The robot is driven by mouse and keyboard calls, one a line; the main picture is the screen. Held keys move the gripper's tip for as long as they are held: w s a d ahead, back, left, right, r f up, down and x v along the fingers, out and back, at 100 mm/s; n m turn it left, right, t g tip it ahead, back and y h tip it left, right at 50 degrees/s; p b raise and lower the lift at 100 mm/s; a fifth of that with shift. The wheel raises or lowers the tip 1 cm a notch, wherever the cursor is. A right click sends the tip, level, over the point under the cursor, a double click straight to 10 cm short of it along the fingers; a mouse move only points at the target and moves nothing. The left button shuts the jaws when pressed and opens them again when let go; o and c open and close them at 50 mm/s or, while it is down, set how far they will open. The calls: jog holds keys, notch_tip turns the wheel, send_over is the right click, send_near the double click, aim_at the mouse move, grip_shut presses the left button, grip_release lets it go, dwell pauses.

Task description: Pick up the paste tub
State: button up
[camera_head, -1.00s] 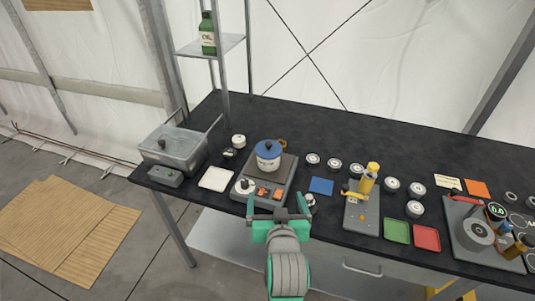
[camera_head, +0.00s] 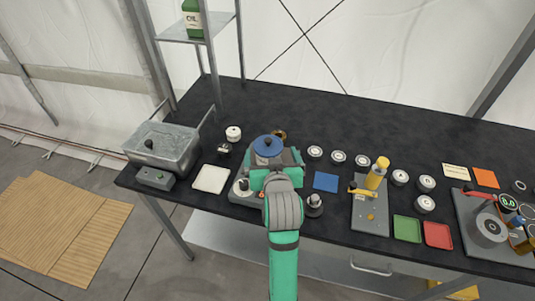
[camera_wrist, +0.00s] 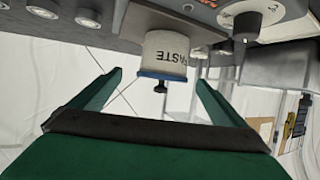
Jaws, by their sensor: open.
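The paste tub (camera_head: 267,145) is a white pot with a blue lid and a dark knob. It sits on the grey device with a plate and knobs (camera_head: 242,193). The wrist view, upside down, shows the tub (camera_wrist: 166,55) with "PASTE" lettering and its blue lid edge. My gripper (camera_head: 276,163) is at the near side of the tub in the head view and hides most of its body. In the wrist view my gripper (camera_wrist: 159,78) is open, one finger toward each side of the tub, with nothing held. The tub appears just beyond the fingertips.
A metal basin (camera_head: 163,145) stands at the left, with a white pad (camera_head: 211,179) beside it. A blue pad (camera_head: 326,181) and a stand with a yellow cylinder (camera_head: 376,173) lie to the right. Several round tins are near. The table's back strip is clear.

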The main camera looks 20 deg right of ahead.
aim_at(269, 147)
jog(key=shift+a+r+x, duration=0.1)
jog(key=shift+r+x, duration=0.05)
jog(key=shift+x, duration=1.25)
jog(key=shift+a+r+x, duration=0.1)
jog(key=shift+x, duration=1.35)
jog(key=shift+w, duration=0.1)
jog(key=c, duration=1.4)
jog(key=shift+o, duration=0.2)
jog(key=shift+r, duration=0.1)
